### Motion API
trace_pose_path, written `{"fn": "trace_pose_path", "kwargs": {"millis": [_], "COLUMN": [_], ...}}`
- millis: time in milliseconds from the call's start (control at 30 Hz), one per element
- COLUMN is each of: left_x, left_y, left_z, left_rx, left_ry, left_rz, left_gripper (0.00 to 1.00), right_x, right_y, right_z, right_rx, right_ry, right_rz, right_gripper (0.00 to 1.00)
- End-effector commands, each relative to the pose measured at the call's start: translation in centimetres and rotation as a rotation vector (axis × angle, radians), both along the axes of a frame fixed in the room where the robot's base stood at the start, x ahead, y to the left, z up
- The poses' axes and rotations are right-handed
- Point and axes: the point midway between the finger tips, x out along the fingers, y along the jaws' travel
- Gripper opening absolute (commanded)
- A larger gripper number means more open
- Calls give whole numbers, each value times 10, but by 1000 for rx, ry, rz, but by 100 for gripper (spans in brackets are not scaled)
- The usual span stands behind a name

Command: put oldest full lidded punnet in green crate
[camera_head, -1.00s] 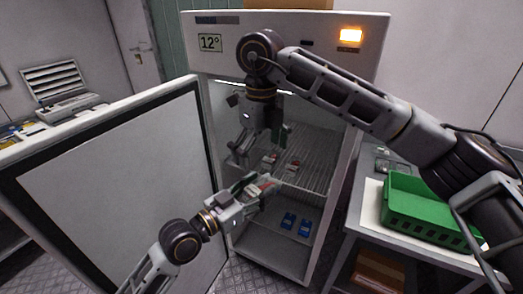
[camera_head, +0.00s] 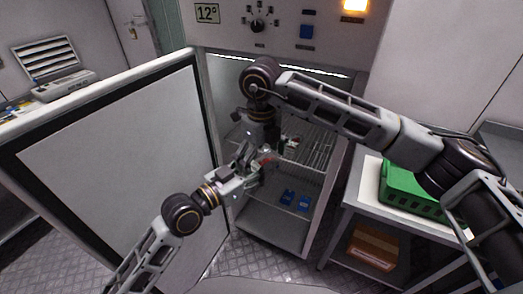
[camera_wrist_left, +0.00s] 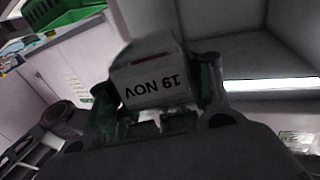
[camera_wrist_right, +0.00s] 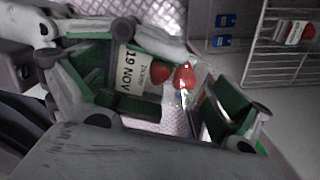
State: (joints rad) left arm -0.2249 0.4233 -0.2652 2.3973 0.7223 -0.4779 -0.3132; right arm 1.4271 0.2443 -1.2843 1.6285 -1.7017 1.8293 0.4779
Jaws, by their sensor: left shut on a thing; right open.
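My left gripper (camera_head: 256,171) is shut on a clear punnet (camera_head: 266,159) in front of the open cabinet. In the left wrist view the punnet's white label (camera_wrist_left: 152,92) reads "19 NOV", upside down. My right gripper (camera_wrist_right: 165,92) is open, with its fingers on either side of this same punnet (camera_wrist_right: 155,72); red strawberries show in it. I cannot tell whether the right fingers touch it. The green crate (camera_head: 408,196) stands on the side table at the right, partly behind my right arm. It also shows in the left wrist view (camera_wrist_left: 62,18).
Another punnet (camera_wrist_right: 294,32) with red berries sits on the wire shelf (camera_wrist_right: 268,62). Two blue objects (camera_head: 287,197) lie on the lower shelf. The open cabinet door (camera_head: 115,165) blocks the left. A cardboard box (camera_head: 371,247) is under the side table.

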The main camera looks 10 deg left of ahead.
Motion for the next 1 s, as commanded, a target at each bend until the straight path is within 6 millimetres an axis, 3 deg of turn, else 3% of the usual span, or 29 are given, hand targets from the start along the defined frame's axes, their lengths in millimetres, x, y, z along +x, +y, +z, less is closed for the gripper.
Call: {"fn": "trace_pose_path", "kwargs": {"millis": [500,767,800,1000], "left_x": [0,0,0,0], "left_y": [0,0,0,0], "left_z": [0,1,1,0], "left_rx": [-1,-1,-1,-1], "left_ry": [-1,-1,-1,-1], "left_rz": [0,0,0,0], "left_gripper": [24,24,51,75], "right_x": [0,0,0,0], "right_y": [0,0,0,0], "right_z": [-10,-10,-10,-10], "right_rx": [1,1,1,1], "right_ry": [-1,-1,-1,-1], "right_rz": [0,0,0,0], "right_gripper": [100,67,64,64]}}
